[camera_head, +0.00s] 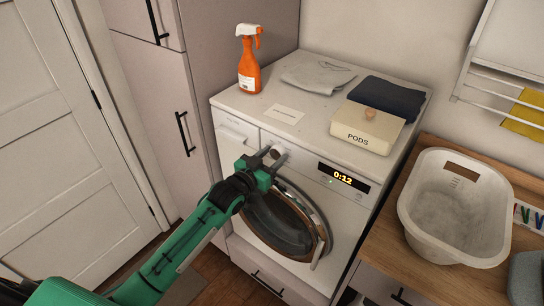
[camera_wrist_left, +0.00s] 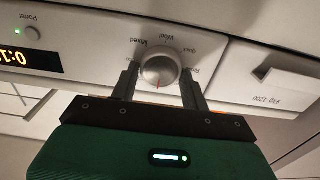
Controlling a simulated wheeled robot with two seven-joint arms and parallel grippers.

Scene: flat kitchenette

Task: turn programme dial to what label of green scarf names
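The programme dial (camera_wrist_left: 159,69) is a round pale knob with a red mark at its lower edge in the left wrist view, where the panel appears upside down. Labels reading Mixed, Wool and Quick are printed around it; others are partly hidden. In the head view the dial (camera_head: 278,150) is on the washing machine's front (camera_head: 228,145). My left gripper (camera_wrist_left: 159,75) has one finger on each side of the dial, apparently touching it; it also shows in the head view (camera_head: 272,155). No green scarf is visible. My right gripper is out of view.
On the machine are an orange spray bottle (camera_head: 249,70), a white card (camera_head: 284,114), a grey cloth (camera_head: 318,76), a dark blue cloth (camera_head: 388,97) and a PODS box (camera_head: 366,130). The display (camera_head: 344,178) reads 0:12. A white basket (camera_head: 456,240) stands on the wooden counter at right.

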